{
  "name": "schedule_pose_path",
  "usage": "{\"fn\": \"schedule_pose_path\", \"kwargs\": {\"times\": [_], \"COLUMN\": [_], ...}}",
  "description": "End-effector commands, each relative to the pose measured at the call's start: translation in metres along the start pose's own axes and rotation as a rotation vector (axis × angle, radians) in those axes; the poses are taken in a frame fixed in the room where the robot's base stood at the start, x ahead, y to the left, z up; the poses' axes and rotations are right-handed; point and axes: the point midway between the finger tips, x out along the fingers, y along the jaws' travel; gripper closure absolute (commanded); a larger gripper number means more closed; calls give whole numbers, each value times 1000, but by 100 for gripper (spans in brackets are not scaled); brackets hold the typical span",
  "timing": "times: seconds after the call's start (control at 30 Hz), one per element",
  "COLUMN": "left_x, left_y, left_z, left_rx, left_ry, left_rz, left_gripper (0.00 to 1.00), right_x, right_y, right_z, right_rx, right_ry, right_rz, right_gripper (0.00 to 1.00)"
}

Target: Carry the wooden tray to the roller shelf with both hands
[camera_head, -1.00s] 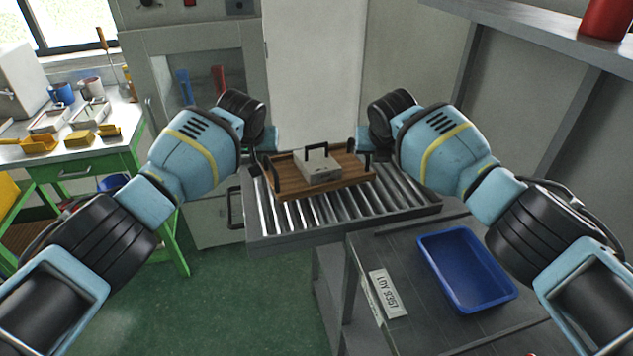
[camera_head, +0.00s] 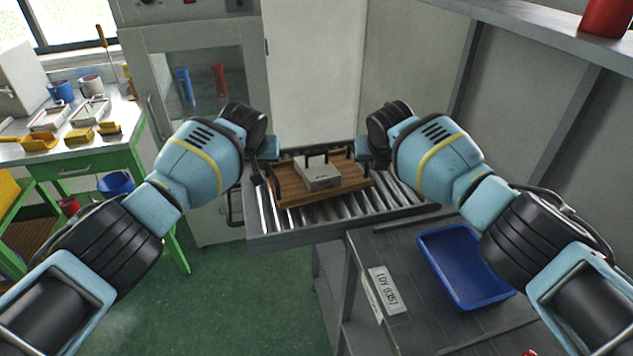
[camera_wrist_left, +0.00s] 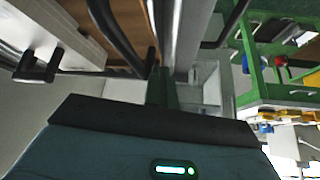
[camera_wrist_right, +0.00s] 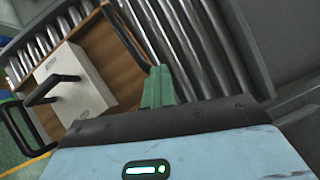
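The wooden tray (camera_head: 292,195) is at the near part of the roller shelf (camera_head: 275,239), level or nearly so. I cannot tell whether it touches the rollers. It carries a pale block-shaped mould with a dark handle (camera_head: 318,177). My left gripper (camera_head: 264,166) is at the tray's left handle and my right gripper (camera_head: 360,163) at its right handle. Both appear shut on the handles. In the left wrist view, green fingers (camera_wrist_left: 161,88) meet a black handle bar. In the right wrist view, green fingers (camera_wrist_right: 158,87) meet the other bar, with rollers below.
A dark table with a blue bin (camera_head: 465,268) and a label plate (camera_head: 387,290) stands in front of the shelf. A grey cabinet (camera_head: 205,80) is behind at left. A green workbench (camera_head: 85,165) with tools is at far left. A wall is at right.

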Motion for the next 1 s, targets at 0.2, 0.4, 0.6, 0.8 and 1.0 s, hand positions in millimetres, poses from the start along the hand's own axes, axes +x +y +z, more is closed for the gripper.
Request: {"fn": "schedule_pose_path", "kwargs": {"times": [0.2, 0.4, 0.6, 0.8, 1.0], "left_x": [-8, -8, -6, -5, -4], "left_y": [19, 5, -12, -17, -18], "left_z": [-3, -4, -3, -2, -2], "left_rx": [13, 12, 12, 11, 10], "left_ry": [15, 15, 12, 9, 7], "left_rz": [44, 44, 37, 32, 29], "left_gripper": [100, 100, 100, 90, 78], "right_x": [-8, -8, -7, -5, -4], "right_y": [20, 6, -11, -16, -17], "right_z": [3, 4, 3, 2, 2], "right_rx": [-15, -14, -14, -13, -12], "right_ry": [-14, -15, -13, -10, -8], "right_rz": [46, 46, 39, 34, 30], "right_gripper": [100, 100, 100, 100, 86]}}
